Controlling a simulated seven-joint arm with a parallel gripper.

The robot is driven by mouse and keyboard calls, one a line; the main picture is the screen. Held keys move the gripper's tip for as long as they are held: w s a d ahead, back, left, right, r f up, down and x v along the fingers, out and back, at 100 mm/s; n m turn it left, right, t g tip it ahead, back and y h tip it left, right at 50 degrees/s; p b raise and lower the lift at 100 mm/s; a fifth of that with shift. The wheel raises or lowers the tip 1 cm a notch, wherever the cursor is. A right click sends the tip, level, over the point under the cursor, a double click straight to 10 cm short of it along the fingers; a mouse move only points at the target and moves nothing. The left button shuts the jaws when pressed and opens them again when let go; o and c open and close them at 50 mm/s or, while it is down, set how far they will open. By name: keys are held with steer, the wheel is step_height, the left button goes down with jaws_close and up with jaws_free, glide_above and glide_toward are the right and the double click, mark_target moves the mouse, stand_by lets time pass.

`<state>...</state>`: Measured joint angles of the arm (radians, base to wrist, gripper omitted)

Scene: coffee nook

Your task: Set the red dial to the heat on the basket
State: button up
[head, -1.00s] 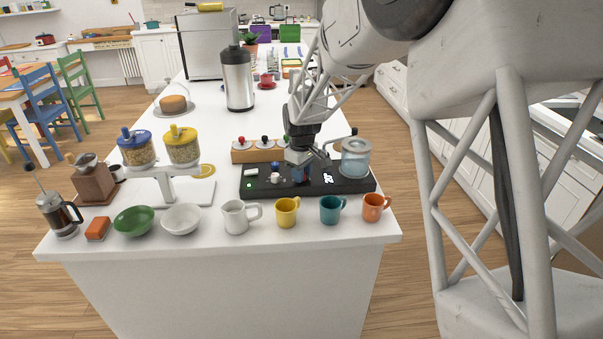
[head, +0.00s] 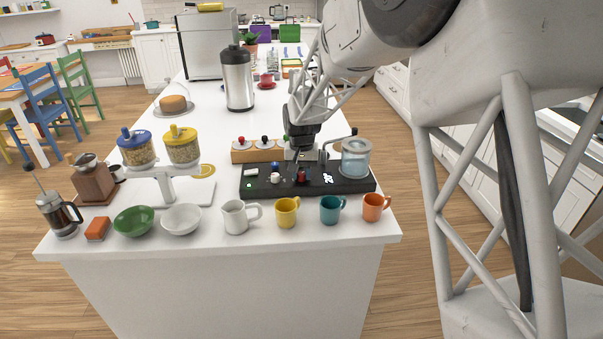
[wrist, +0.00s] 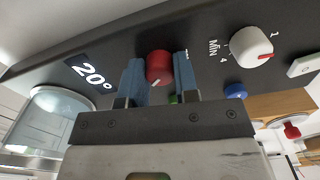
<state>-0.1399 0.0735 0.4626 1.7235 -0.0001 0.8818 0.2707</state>
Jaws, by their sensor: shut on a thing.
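The red dial (head: 302,175) stands on the black control panel (head: 345,187). In the wrist view the red dial (wrist: 159,64) sits between the two blue fingers of my gripper (wrist: 159,76), which is shut on it. A white mark on the dial's face points toward the bottom of that view. A lit display (wrist: 91,74) beside the dial reads 20°. In the head view my gripper (head: 301,168) comes down on the dial from above. I cannot make out a basket or a heat written on one.
A white dial (wrist: 250,47) with a red pointer and a blue button (wrist: 235,91) are close to my gripper. A glass vessel (head: 355,158) stands at the panel's right end. Several mugs line the counter's front edge, including a yellow one (head: 286,213).

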mark_target(302, 174)
steer(key=m, duration=0.3)
steer(key=shift+m, duration=2.3)
steer(key=o, duration=0.9)
steer(key=shift+r, duration=0.15)
steer(key=shift+r, duration=3.8)
steer(key=shift+s, duration=0.1)
